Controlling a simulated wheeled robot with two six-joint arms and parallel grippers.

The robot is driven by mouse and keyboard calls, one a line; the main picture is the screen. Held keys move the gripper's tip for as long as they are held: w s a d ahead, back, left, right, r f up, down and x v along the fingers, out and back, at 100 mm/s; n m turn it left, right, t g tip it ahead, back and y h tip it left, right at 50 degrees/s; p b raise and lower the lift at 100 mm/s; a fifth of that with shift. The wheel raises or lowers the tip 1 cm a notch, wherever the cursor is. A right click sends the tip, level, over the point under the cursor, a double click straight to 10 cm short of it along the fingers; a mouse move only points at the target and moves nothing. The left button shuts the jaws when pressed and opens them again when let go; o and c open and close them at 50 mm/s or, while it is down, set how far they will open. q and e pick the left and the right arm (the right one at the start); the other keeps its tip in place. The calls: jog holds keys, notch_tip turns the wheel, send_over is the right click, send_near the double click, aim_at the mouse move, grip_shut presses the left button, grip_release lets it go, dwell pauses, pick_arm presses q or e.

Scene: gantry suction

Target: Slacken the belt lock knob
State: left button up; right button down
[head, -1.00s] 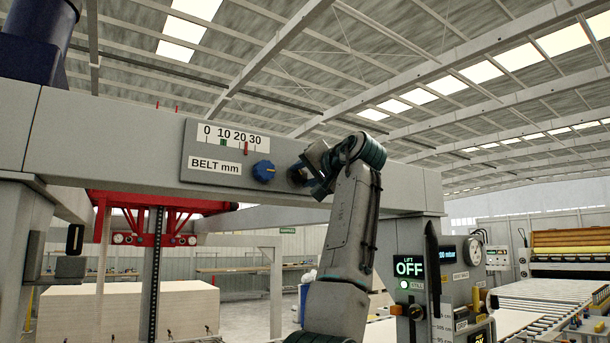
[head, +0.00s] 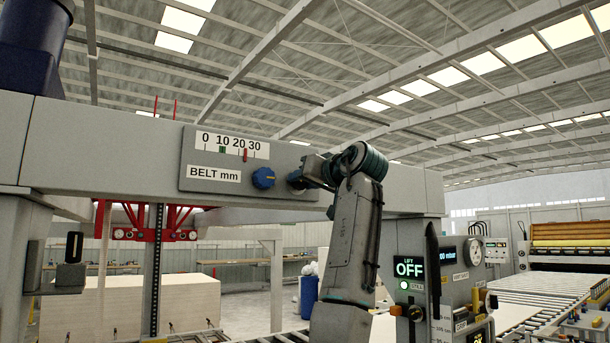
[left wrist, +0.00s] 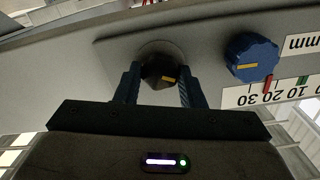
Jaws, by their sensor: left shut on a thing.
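The dark lock knob (left wrist: 160,72) with a yellow mark sits on the grey belt plate, between my left gripper's fingers in the left wrist view. My left gripper (head: 300,179) is shut on this knob, one finger on each side. In the head view the gripper largely hides the knob. A blue knob (head: 263,178) with a yellow mark is beside it, also seen in the left wrist view (left wrist: 252,57), apart from the fingers. The "BELT mm" scale (head: 232,145) has a green marker near 10 and a red one between 20 and 30. My right gripper is not in view.
The plate is on a grey gantry beam (head: 100,150). A red lifting frame (head: 150,234) hangs below the beam over a pale stack (head: 150,303).

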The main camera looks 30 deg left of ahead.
pick_arm(q)
jog(key=shift+n+p, duration=0.3)
jog(key=shift+n, duration=0.5)
jog(key=o, duration=1)
